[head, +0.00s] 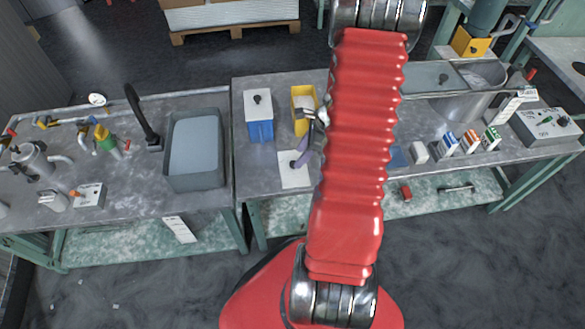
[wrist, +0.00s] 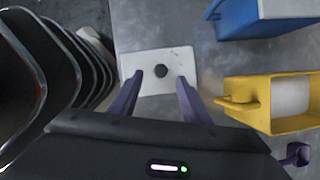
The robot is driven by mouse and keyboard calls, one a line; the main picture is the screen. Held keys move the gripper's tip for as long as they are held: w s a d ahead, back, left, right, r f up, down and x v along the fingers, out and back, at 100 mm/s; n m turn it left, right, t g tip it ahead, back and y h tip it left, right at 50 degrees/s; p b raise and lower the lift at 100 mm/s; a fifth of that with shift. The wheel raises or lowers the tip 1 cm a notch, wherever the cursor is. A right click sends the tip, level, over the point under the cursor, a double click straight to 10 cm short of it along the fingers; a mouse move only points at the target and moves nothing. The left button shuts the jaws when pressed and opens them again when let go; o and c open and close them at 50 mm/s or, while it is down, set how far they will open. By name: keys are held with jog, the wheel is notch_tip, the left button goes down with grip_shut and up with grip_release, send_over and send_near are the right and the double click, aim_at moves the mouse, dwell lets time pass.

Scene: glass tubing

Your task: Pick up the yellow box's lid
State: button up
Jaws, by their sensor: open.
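The yellow box (head: 303,121) stands open on the right-hand bench, with something white inside; it also shows at the right of the wrist view (wrist: 235,99). Its lid appears to be the white square plate (head: 296,182) with a dark knob, lying flat on the bench in front of the box. In the wrist view the lid (wrist: 132,62) and its knob (wrist: 161,71) are near the centre. My gripper (wrist: 160,80) is open and empty, its purple fingers to either side of the knob in the picture. Its height above the lid is unclear. In the head view my gripper (head: 305,152) is partly hidden by my arm.
A blue box (head: 260,130) with its own white, knobbed lid stands left of the yellow box; its side shows in the wrist view (wrist: 238,22). Small cartons (head: 448,143) and a metal pot (head: 470,103) stand farther right. Bare bench surrounds the lid's front and left.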

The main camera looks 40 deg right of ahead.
jog(key=shift+x, duration=2.55)
jog(key=shift+d, duration=0.15)
grip_shut()
